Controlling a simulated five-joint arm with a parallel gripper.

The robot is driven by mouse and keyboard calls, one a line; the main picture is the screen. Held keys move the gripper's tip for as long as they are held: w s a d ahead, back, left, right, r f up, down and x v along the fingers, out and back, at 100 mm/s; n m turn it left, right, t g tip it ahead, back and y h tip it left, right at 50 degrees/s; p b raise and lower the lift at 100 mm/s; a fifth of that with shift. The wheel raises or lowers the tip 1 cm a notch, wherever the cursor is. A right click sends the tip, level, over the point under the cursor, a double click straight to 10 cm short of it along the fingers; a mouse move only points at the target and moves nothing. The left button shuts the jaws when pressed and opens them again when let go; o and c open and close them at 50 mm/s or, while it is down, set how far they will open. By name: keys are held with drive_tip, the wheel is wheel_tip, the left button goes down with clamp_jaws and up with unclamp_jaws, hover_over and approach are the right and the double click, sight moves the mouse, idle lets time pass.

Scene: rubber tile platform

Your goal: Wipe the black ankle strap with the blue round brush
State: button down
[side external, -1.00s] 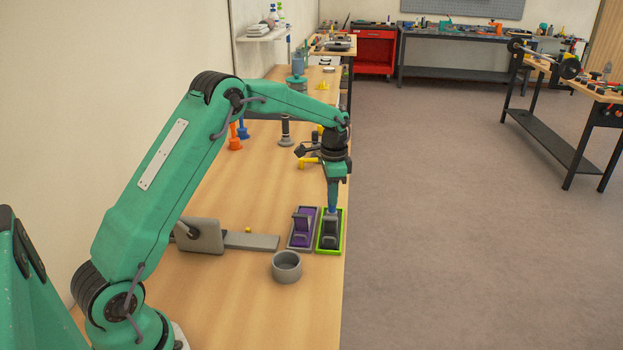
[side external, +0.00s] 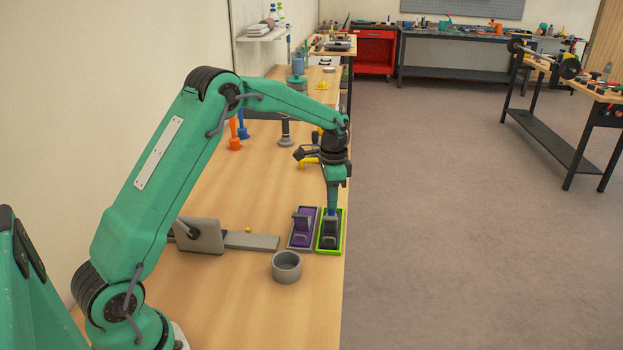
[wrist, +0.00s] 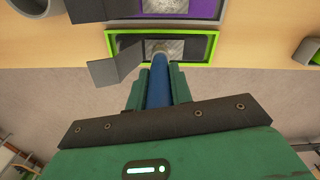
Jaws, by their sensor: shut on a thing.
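My gripper (side external: 332,192) points down over the green-rimmed tray (side external: 341,246) near the table's right edge. It is shut on the blue round brush (wrist: 157,82), whose blue handle runs between the fingers in the wrist view. The black ankle strap (side external: 329,235) lies in the green-rimmed tray and also shows in the wrist view (wrist: 126,62). The brush's lower end is down at the strap, by a grey patch in the tray. The fingers and handle hide the exact contact.
A purple strap (side external: 301,226) lies in a grey tray just left of the green one. A grey round cup (side external: 287,267) stands in front. Behind are a grey-black upright tool (side external: 285,133), an orange one (side external: 234,136) and yellow parts (side external: 309,161). The table's right edge is close.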

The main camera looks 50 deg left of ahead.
drive_tip(key=shift+s+d, duration=0.55)
drive_tip(key=shift+s, duration=0.05)
drive_tip(key=shift+f, duration=0.1)
drive_tip(key=shift+w+a, duration=0.15)
drive_tip(key=shift+a, duration=0.05)
drive_tip(key=shift+w+a, duration=0.65)
drive_tip(key=shift+w+a, duration=0.1)
idle(0.5)
drive_tip(key=shift+w+a, duration=0.65)
drive_tip(key=shift+w, duration=0.05)
drive_tip(key=shift+d, duration=0.1)
idle(0.4)
drive_tip(key=shift+s+d, duration=0.7)
drive_tip(key=shift+s, duration=0.05)
